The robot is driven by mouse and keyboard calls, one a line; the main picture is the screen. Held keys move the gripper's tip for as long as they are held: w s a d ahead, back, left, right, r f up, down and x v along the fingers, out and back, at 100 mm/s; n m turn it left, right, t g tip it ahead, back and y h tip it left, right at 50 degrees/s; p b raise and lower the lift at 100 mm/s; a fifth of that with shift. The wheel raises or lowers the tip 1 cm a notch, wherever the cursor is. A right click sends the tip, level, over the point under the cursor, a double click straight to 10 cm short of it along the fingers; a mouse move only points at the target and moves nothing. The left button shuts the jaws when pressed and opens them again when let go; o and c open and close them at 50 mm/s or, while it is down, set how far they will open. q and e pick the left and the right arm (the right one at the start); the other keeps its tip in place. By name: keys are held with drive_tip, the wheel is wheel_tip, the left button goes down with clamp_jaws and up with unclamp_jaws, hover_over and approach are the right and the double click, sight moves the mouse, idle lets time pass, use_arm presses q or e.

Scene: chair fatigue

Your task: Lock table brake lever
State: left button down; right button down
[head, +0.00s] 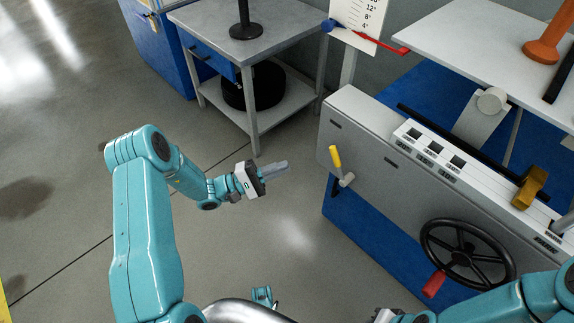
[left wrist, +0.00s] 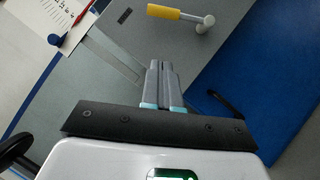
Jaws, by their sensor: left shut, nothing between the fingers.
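The brake lever (head: 337,160) has a yellow grip and a light metal pivot, and stands out from the left end of the grey machine's front panel (head: 380,172). In the head view its yellow grip points up and slightly left. In the left wrist view the lever (left wrist: 170,12) lies near the top, beyond the fingertips. My left gripper (head: 283,166) is shut and empty, to the left of the lever and apart from it. Its closed fingers show in the left wrist view (left wrist: 160,68). Of my right arm only part shows at the bottom right; its fingers cannot be made out.
A black handwheel (head: 467,253) with a red handle is on the panel's right part. A grey side table (head: 215,30) with a black wheel on its lower shelf stands behind. A red pointer and scale (head: 362,20) stand above the machine. Floor left of the panel is clear.

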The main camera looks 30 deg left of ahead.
sight(337, 164)
use_arm(q)
drive_tip(key=w+d+r+b, duration=0.1)
drive_tip(key=w+d+r, duration=0.3)
drive_tip(key=d, duration=0.5)
drive_tip(key=shift+w, duration=0.15)
use_arm(e)
drive_tip(key=shift+d+f, duration=0.1)
drive_tip(key=shift+f, duration=0.6)
